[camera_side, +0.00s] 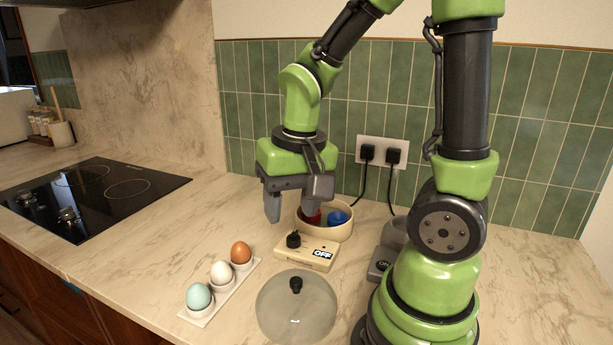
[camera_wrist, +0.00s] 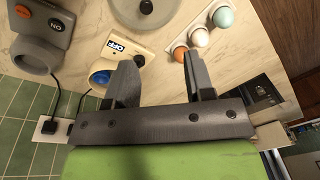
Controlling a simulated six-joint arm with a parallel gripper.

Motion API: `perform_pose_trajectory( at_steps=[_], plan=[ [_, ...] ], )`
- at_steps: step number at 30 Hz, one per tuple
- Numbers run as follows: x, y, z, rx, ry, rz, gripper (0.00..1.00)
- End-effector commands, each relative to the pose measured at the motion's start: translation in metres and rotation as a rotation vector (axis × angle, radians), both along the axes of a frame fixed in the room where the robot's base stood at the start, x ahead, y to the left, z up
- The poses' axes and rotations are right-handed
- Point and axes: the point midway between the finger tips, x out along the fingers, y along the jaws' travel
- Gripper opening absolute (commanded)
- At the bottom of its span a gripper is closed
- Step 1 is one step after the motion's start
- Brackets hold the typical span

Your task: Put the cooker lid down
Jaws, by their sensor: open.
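The cooker lid (camera_side: 312,318), a clear glass dome with a black knob (camera_side: 296,284), lies knob up on the counter in front of the cream cooker. It also shows at the top of the wrist view (camera_wrist: 130,14). The cream cooker (camera_side: 290,256) has a black dial, an OFF label and a round open bowl holding a red and a blue item. My gripper (camera_side: 292,208) is open and empty, above the cooker and apart from the lid. One finger partly hides the cooker bowl there.
A white tray (camera_side: 202,322) holds a blue, a white and a brown egg, left of the lid. A grey device (camera_side: 380,264) marked ON stands right of the cooker. Wall sockets (camera_side: 383,152) with two cords are behind. A black hob (camera_side: 95,195) lies at left.

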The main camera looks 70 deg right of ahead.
Motion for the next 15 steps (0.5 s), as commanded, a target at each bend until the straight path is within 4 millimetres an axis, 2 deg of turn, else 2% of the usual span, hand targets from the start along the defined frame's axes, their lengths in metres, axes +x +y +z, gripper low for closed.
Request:
perform_pose_trajectory(
  at_steps=[1,6,10,15],
  plan=[
    [-0.002,0.006,0.017,0.000,-0.069,0.035,0.49],
    [-0.020,0.027,0.064,0.013,-0.281,0.170,0.49],
    [-0.038,0.040,0.088,0.022,-0.416,0.261,0.49],
    [-0.052,0.049,0.102,0.028,-0.513,0.331,0.49]
  ],
)
